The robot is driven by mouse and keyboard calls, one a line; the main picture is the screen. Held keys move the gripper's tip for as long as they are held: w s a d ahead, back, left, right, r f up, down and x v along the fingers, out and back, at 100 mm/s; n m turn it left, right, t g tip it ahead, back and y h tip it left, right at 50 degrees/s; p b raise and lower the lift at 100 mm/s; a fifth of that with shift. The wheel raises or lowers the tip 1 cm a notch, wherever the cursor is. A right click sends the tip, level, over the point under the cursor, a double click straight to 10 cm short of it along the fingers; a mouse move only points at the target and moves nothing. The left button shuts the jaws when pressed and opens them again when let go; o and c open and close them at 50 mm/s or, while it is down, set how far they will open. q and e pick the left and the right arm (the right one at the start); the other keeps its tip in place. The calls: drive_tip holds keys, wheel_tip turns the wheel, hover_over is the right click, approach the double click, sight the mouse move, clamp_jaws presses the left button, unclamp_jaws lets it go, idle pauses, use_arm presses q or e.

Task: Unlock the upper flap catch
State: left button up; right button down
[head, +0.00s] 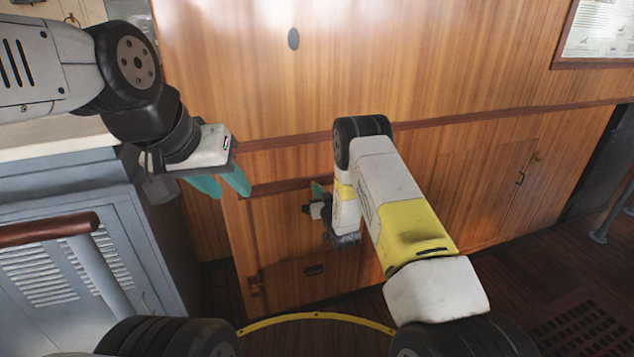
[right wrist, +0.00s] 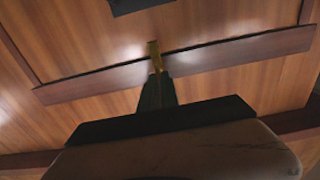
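The upper flap catch (right wrist: 154,52) is a small brass piece on a dark wood strip in the right wrist view; it stands up at my fingertips, its lower end between them. In the head view the catch is hidden behind my right arm and gripper. My right gripper (right wrist: 157,78) has its dark fingers close together on the catch; in the head view it (head: 318,192) is low against the wooden panel. The flap's wooden front (head: 295,245) looks closed.
A grey louvred cabinet (head: 75,270) with a brown rail (head: 45,229) stands at left. Another wooden door (head: 505,185) is at right. The dark floor shows at lower right.

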idle(0.4)
drive_tip(key=shift+s+a+f+n, duration=0.1)
drive_tip(key=shift+a+f+n, duration=0.05)
drive_tip(key=shift+n, duration=4.35)
drive_tip(key=shift+a+f+n, duration=0.1)
drive_tip(key=shift+n, duration=4.4)
drive_tip(key=c, duration=1.6)
unclamp_jaws()
drive_tip(key=shift+s, duration=0.1)
